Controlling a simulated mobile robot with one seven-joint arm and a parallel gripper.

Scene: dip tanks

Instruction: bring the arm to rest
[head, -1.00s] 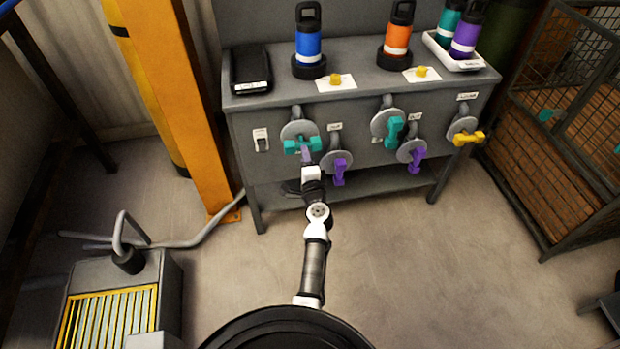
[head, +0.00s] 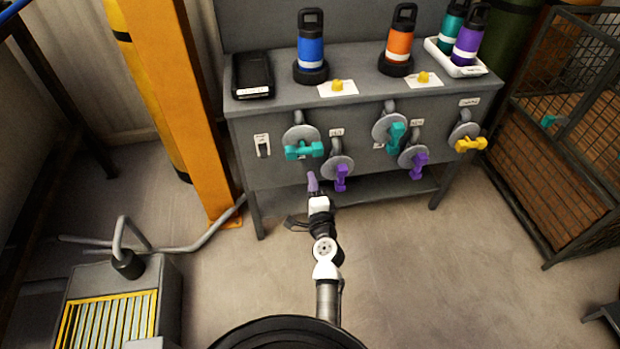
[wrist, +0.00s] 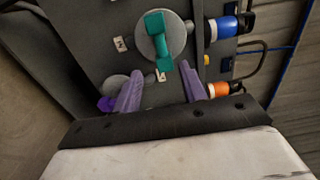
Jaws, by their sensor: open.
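My gripper (head: 312,182) is in front of the grey bench, just below the left teal valve handle (head: 304,150) and apart from it. In the wrist view its two purple fingers (wrist: 160,95) stand apart with nothing between them. That teal handle (wrist: 158,40) shows ahead of the fingers, lying roughly crosswise on its round grey plate in the head view. My arm reaches forward over the floor, bent at the elbow.
The bench (head: 360,105) carries a blue bottle (head: 311,50), an orange bottle (head: 399,42) and a white tray (head: 455,62) with two bottles. Purple handles (head: 341,178) and (head: 418,166) and a yellow handle (head: 470,144) stick out from its front.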

